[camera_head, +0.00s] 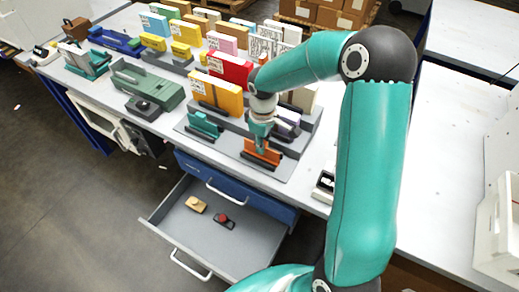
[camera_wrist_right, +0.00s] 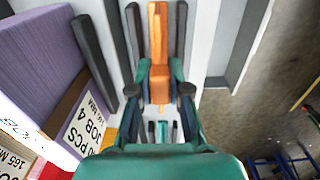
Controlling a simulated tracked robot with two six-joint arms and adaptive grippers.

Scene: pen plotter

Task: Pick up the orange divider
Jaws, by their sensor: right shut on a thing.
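The orange divider (camera_head: 262,154) stands in a dark holder on the grey board near the table's front edge. In the right wrist view the orange divider (camera_wrist_right: 159,30) runs upright between my teal fingers. My right gripper (camera_head: 260,143) points down onto it from above, its fingers closed on it, and hides part of its top. In the wrist view my right gripper (camera_wrist_right: 158,70) has a finger on each side of the divider. I cannot tell whether the divider is clear of its holder. My left gripper is not in view.
A teal holder (camera_head: 204,125) stands left of the divider, with a yellow box (camera_head: 217,94) and a red box (camera_head: 231,69) behind. An open drawer (camera_head: 215,238) below the table holds two small items. In the wrist view a purple box (camera_wrist_right: 45,50) is close at left.

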